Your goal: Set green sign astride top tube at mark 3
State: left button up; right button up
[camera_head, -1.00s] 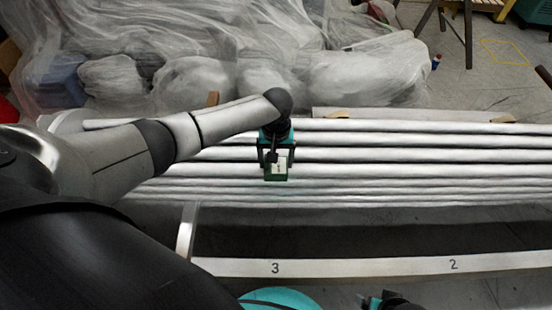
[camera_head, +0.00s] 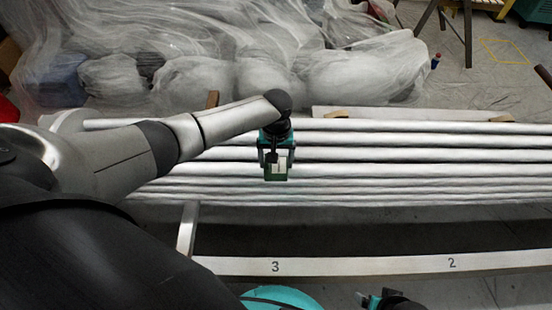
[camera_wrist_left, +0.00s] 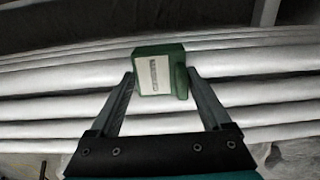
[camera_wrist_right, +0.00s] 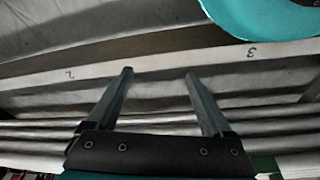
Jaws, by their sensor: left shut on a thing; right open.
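The green sign (camera_head: 276,174), a small block with a pale printed label, is held in my left gripper (camera_head: 276,163). In the left wrist view the sign (camera_wrist_left: 152,75) sits between the fingertips, over the white tubes (camera_wrist_left: 60,78). I cannot tell whether it touches a tube. In the head view the tubes (camera_head: 420,155) run left to right in several rows; which is the top tube is unclear. Mark 3 (camera_head: 275,267) is on the pale board in front, roughly in line with the sign. My right gripper (camera_wrist_right: 158,75) is open and empty, above the board and tubes.
The pale board (camera_head: 360,266) also bears mark 2 (camera_head: 452,264). A dark gap lies between board and tubes. Sheet-covered bundles (camera_head: 200,80) lie behind the tubes. A stand's legs (camera_head: 468,35) are at the back right.

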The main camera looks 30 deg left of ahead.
pick_arm(q)
jog(key=o, duration=1.3)
pick_arm(e)
jog(key=shift+f, duration=0.1)
pick_arm(q)
notch_tip(320, 180, up, 4)
jog(key=shift+f+p, duration=0.1)
jog(key=shift+p, duration=1.1)
notch_tip(320, 180, up, 12)
jog(key=p, duration=0.6)
jog(key=shift+f, duration=0.25)
pick_arm(e)
jog(key=s+d+f, duration=0.7)
jog(key=s+f, duration=0.2)
jog(key=s, duration=0.3)
jog(key=shift+d+f+g+h, duration=0.15)
jog(key=shift+f+g+h, duration=0.15)
jog(key=shift+f+h, duration=0.1)
